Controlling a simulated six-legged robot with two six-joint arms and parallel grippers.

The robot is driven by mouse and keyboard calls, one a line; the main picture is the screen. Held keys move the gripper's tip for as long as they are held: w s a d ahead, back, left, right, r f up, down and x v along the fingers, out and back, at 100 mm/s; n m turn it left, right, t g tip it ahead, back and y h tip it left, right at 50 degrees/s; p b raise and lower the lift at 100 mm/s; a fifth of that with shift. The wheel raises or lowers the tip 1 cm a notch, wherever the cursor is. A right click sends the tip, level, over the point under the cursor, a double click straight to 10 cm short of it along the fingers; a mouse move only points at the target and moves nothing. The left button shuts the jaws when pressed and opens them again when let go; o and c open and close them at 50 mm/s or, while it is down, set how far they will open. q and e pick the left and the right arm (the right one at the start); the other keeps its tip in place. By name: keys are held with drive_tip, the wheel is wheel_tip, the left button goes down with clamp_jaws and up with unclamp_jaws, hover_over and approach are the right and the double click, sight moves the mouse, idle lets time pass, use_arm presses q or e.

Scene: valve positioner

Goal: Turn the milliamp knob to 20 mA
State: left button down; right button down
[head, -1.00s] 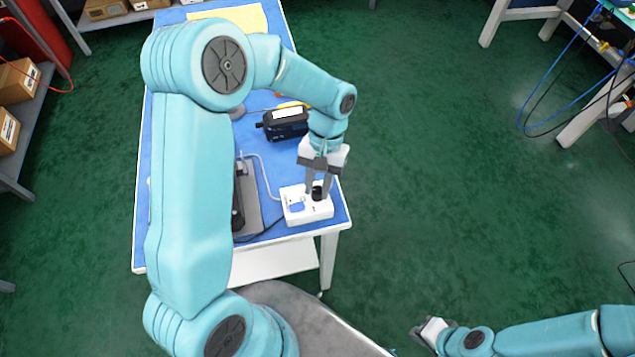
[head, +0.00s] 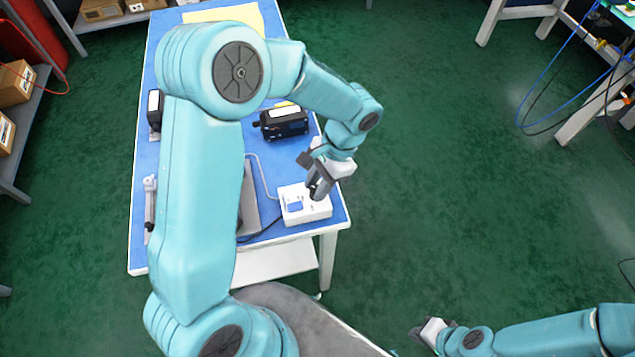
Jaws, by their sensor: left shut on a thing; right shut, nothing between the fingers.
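The white milliamp box (head: 297,212) sits at the front right corner of the blue-topped table, with a small blue screen (head: 295,206) on its face. My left gripper (head: 316,192) is over the box's right half, tilted, its fingers shut on the dark knob. The fingers hide the knob almost wholly, so its pointer and setting cannot be read. My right gripper (head: 424,331) is shut and empty, low at the bottom of the view, away from the table.
A black device (head: 284,122) stands behind the box on the blue table (head: 262,152). A grey plate (head: 248,200) lies left of the box, and a cable runs to the box. My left arm hides much of the table.

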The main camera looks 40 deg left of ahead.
idle(0.3)
use_arm(q)
drive_tip(key=c, duration=0.9)
unclamp_jaws()
drive_tip(key=shift+o, duration=0.2)
drive_tip(key=v, duration=1.6)
drive_tip(key=shift+r, duration=0.2)
drive_tip(key=shift+d, duration=0.15)
drive_tip(key=shift+s, duration=0.1)
